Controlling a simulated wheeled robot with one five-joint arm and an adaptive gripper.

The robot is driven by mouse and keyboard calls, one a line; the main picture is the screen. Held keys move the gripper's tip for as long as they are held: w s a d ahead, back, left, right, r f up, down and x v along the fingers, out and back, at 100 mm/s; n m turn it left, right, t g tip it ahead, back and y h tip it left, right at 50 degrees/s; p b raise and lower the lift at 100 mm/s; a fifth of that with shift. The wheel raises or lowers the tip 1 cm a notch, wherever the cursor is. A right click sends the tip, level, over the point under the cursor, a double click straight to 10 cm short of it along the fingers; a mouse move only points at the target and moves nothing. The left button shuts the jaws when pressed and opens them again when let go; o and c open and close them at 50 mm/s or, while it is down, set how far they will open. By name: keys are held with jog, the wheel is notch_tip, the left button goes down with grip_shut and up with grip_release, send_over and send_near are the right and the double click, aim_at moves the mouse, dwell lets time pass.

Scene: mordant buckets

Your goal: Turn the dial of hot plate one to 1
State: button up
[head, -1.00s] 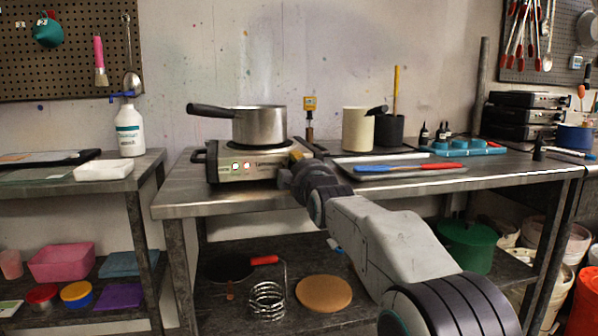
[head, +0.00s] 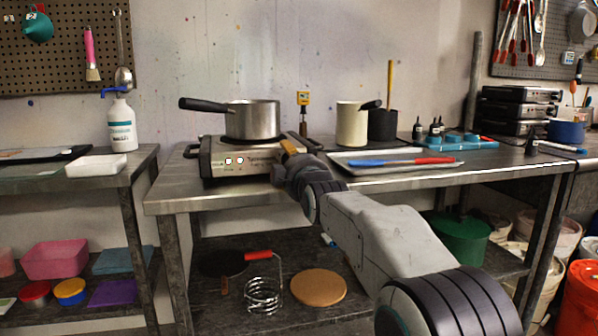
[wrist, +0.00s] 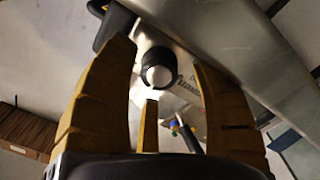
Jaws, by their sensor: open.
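The hot plate (head: 232,160) is a silver box on the metal table, with two small lights on its front. A steel pot (head: 252,120) with a black handle stands on it. My gripper (head: 288,147) is at the right end of the hot plate's front, and my arm hides the dial there in the head view. In the wrist view, the round dial (wrist: 158,73), dark with a pale face, shows between the open yellow fingers of my gripper (wrist: 165,62). Contact with the dial cannot be told. The dial's setting cannot be read.
A white bottle (head: 122,125) stands on the left table. The table's front edge lies below my arm.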

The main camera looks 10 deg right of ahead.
jog(key=s, duration=1.1)
jog(key=shift+s, duration=0.15)
